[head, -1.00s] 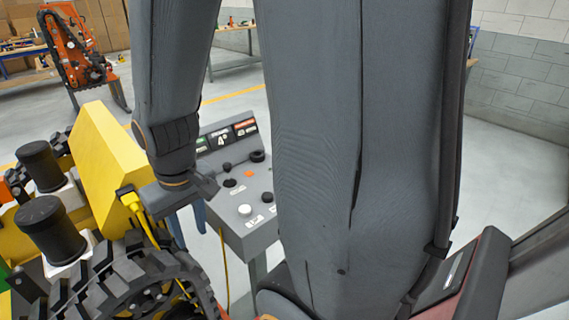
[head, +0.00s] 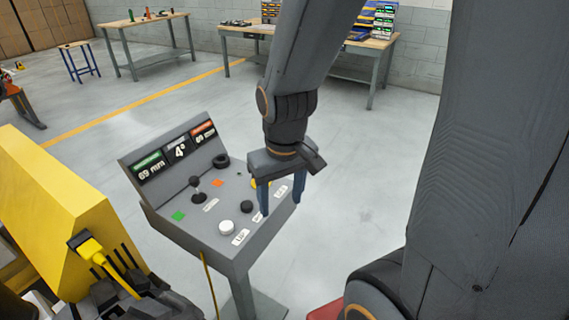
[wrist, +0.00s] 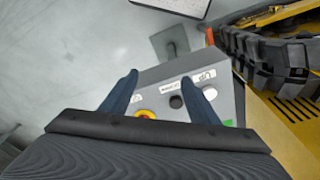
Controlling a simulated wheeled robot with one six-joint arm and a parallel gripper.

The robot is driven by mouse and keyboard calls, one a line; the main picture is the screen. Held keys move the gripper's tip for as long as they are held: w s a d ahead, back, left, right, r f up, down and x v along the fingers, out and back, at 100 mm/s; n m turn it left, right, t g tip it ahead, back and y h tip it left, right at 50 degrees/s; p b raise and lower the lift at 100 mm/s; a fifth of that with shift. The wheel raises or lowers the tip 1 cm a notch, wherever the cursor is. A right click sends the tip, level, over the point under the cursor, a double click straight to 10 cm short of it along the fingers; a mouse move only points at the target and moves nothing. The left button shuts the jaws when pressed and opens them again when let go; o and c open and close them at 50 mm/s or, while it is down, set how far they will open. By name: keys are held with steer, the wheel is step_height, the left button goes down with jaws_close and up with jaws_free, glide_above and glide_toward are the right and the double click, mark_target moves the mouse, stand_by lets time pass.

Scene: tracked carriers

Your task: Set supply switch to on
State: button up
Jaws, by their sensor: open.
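The grey control console (head: 190,240) stands in the middle of the head view, with three displays on its back panel. Its sloped top carries a black lever (head: 195,184), a white knob (head: 226,228), a black knob (head: 246,207) and a yellow control (head: 254,184) partly hidden by my gripper. I cannot read which one is the supply switch. My gripper (head: 281,201) is open and empty, pointing down over the console's right end. In the wrist view the fingers (wrist: 160,78) frame the console; the yellow control (wrist: 145,114), with some red, lies between them.
Workbenches (head: 150,30) stand far behind.

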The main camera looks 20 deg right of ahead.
steer(key=w+a+r+n+t+h+p, duration=0.1)
steer(key=w+n+h, duration=0.1)
steer(key=w+n, duration=0.8)
steer(key=w+a+r+n+h, duration=0.15)
steer(key=w+n, duration=0.35)
steer(key=n, duration=0.9)
steer(key=x, duration=0.6)
steer(key=shift+w+d+f, duration=0.15)
steer(key=shift+d+f, duration=0.1)
steer(key=shift+d, duration=0.25)
steer(key=c, duration=1)
